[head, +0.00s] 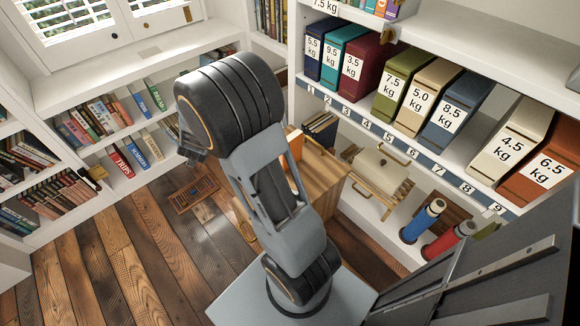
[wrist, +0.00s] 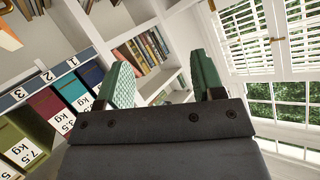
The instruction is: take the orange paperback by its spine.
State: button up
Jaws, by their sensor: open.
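An orange object (head: 295,145), likely the orange paperback, shows in the head view just right of my arm, at the top of a light wooden cabinet (head: 322,178). My arm hides part of it, and I cannot make out its spine. An orange patch (wrist: 8,38) also shows at the top left corner of the wrist view; I cannot tell if it is the same thing. My gripper (wrist: 163,80) is open and empty, its two green pads apart, facing shelves and a window. In the head view my gripper is mostly hidden behind my arm, left of the orange object.
Dark books (head: 320,127) stand beside the cabinet. A cream case on a wooden rack (head: 380,175) and two bottles (head: 423,220) stand lower right. Bookshelves line the left; plank floor (head: 120,245) is mostly clear.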

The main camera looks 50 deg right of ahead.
jog(key=s+d+f+m+g+h+b, duration=0.3)
jog(key=s+d+f+g+h+b, duration=0.15)
jog(key=f, duration=0.55)
jog(key=s+d+f+m+g+h+b, duration=0.35)
jog(key=s+d+f+g+h, duration=0.2)
jog(key=f, duration=0.35)
jog(key=s+d+g+b, duration=0.1)
jog(key=d+b, duration=0.3)
jog(key=d, duration=0.9)
jog(key=shift+s+d, duration=0.25)
jog(key=shift+s, duration=0.05)
jog(key=shift+c, duration=0.3)
grip_shut()
